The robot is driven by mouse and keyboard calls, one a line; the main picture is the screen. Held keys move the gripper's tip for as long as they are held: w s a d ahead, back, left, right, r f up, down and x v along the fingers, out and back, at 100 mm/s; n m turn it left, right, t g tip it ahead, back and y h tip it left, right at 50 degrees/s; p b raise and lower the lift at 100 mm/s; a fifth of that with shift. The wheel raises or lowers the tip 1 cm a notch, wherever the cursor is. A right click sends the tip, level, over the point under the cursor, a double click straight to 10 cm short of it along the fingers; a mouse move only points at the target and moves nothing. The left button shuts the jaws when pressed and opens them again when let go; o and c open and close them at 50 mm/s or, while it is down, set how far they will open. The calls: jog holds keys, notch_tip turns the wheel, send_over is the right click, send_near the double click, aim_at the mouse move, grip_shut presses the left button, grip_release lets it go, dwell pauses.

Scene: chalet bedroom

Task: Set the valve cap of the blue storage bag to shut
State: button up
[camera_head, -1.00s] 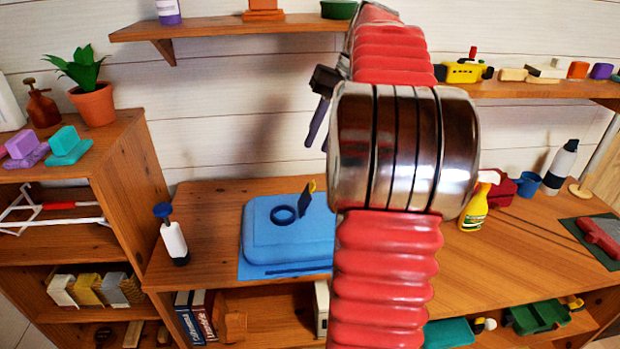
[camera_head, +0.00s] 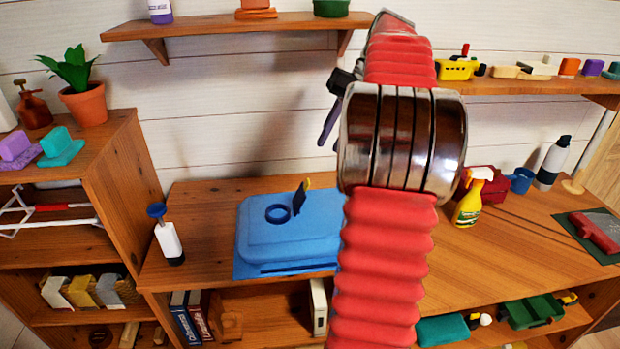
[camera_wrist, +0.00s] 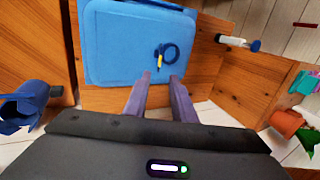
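The blue storage bag (camera_head: 290,236) lies on the wooden desk, left of my arm. It fills the upper middle of the wrist view (camera_wrist: 120,45). Its valve is a dark blue ring (camera_head: 278,213) on top, also in the wrist view (camera_wrist: 174,52). The valve cap (camera_head: 301,198) is a dark flap with a yellow tip, standing up beside the ring, not over it. In the wrist view the cap (camera_wrist: 159,61) shows beyond my fingertips. My gripper (camera_wrist: 160,78) has two purple fingers apart with nothing between them. In the head view it is high behind the bag, partly hidden by my arm.
A white pump bottle (camera_head: 168,240) stands left of the bag. A yellow spray bottle (camera_head: 470,198) and a red box (camera_head: 490,186) stand to the right. A wall shelf (camera_head: 230,28) hangs above.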

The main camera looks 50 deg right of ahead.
aim_at(308, 181)
jog(key=x, duration=1.2)
jog(key=shift+c, duration=0.5)
grip_shut()
dwell(0.6)
jog(key=shift+a, duration=0.2)
jog(key=shift+d, duration=0.15)
